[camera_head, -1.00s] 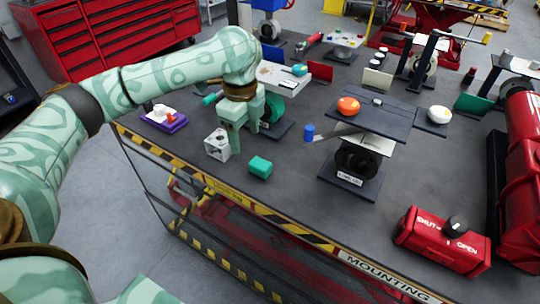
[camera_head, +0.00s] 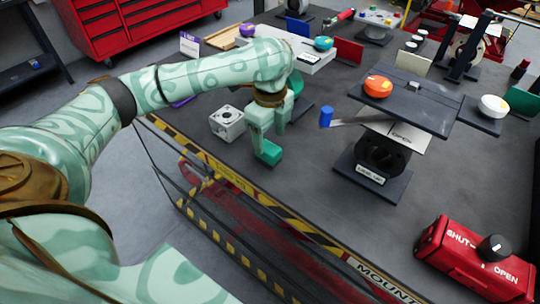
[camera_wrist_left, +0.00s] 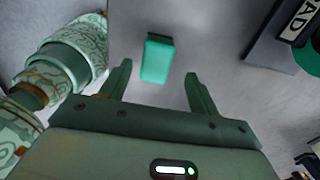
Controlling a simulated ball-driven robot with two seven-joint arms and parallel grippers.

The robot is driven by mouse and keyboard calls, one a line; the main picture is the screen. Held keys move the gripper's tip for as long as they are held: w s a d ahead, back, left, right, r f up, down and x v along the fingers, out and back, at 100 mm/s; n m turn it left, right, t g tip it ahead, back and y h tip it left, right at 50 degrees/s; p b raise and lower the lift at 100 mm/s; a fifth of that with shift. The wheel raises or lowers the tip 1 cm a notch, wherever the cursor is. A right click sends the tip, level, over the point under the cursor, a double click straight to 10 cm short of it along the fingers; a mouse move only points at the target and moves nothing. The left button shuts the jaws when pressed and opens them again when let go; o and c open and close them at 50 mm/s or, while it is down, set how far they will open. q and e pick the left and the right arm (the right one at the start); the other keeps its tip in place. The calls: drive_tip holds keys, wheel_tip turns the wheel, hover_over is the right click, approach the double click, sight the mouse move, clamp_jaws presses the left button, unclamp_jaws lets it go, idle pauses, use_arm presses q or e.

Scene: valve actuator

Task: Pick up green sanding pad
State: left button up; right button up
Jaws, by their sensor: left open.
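The green sanding pad (camera_head: 270,153) lies on the dark table top near its front edge. It is a small teal-green block. My left gripper (camera_head: 267,127) is just above it in the head view, and a finger covers part of the pad. In the left wrist view the pad (camera_wrist_left: 157,58) lies between the lines of the two fingers and beyond their tips. My left gripper (camera_wrist_left: 158,75) is open and empty, its fingers spread wider than the pad. My right gripper is not in view.
A grey metal cube (camera_head: 227,122) sits left of the pad. A black valve stand (camera_head: 374,170) with an orange knob (camera_head: 377,86) on its top plate is to the right. A red shut/open box (camera_head: 475,262) lies at front right. Bare table separates them.

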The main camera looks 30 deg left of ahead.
sight(268, 147)
use_arm(q)
drive_tip(key=f+b, duration=0.3)
drive_tip(key=f, duration=0.2)
drive_tip(key=shift+s+f, duration=0.2)
drive_tip(key=shift+s+r, duration=0.1)
drive_tip(key=shift+r, duration=0.1)
drive_tip(key=shift+c, duration=0.3)
drive_tip(key=c, duration=1.1)
drive_tip(key=shift+o, duration=0.2)
drive_tip(key=shift+r, duration=0.1)
drive_tip(key=shift+r, duration=0.3)
wheel_tip(268, 147, up, 3)
drive_tip(key=shift+f+p, duration=0.15)
drive_tip(key=shift+p, duration=1.05)
drive_tip(key=s+d+r+p, duration=0.3)
drive_tip(key=s+r+p, duration=0.1)
drive_tip(key=s, duration=0.2)
drive_tip(key=s+d+r+p, duration=0.2)
drive_tip(key=s+r+p, duration=0.2)
drive_tip(key=s+r, duration=0.1)
drive_tip(key=shift+s+d+r+p, duration=0.25)
drive_tip(key=shift+s+d+p, duration=0.15)
drive_tip(key=shift+s, duration=0.5)
